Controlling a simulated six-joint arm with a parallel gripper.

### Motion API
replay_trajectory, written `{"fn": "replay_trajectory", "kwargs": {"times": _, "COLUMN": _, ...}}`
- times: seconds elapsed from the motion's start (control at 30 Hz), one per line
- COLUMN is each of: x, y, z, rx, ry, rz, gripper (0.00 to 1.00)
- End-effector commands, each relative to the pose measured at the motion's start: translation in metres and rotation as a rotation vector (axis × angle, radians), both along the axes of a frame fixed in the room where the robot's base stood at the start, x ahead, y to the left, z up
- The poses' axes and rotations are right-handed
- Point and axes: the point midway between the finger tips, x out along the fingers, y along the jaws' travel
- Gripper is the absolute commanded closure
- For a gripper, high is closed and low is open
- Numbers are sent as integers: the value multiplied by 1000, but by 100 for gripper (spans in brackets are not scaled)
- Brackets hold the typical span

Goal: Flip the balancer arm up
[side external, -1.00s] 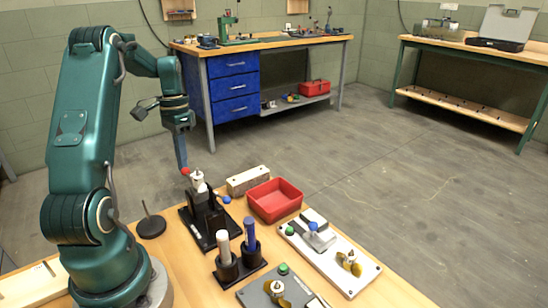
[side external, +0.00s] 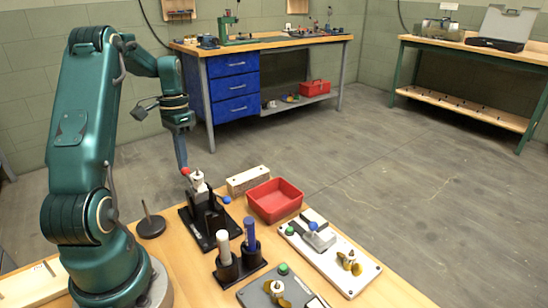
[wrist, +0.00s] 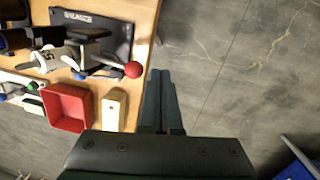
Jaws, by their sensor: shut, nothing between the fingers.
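The balancer (side external: 209,218) is a black stand on a base plate at the table's far edge, with a white cylindrical part on it. Its base, marked with lettering, also shows in the wrist view (wrist: 105,30). The balancer arm ends in a red ball (wrist: 133,69), which sticks out low past the base; the ball also shows in the side view (side external: 185,171). My gripper (side external: 184,167) is shut and empty, pointing down with its tips close to the red ball. In the wrist view my fingers (wrist: 160,75) are right of the ball; contact cannot be told.
A red open box (side external: 275,201) and a pale block (side external: 248,180) stand right of the balancer. A black holder with a white and a blue cylinder (side external: 249,236) is nearer the camera. A white plate (side external: 358,280) with fittings lies at right. Beyond the table edge is open floor.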

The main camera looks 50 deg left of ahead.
Motion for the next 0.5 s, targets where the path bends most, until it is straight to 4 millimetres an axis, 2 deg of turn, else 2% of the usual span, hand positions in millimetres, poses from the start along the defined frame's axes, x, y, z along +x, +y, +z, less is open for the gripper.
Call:
{"fn": "replay_trajectory", "kwargs": {"times": 0.37, "x": 0, "y": 0, "z": 0, "rx": 0, "ry": 0, "rz": 0, "gripper": 100}}
{"fn": "replay_trajectory", "kwargs": {"times": 0.5, "x": 1, "y": 2, "z": 9, "rx": 3, "ry": -2, "rz": 0, "gripper": 100}}
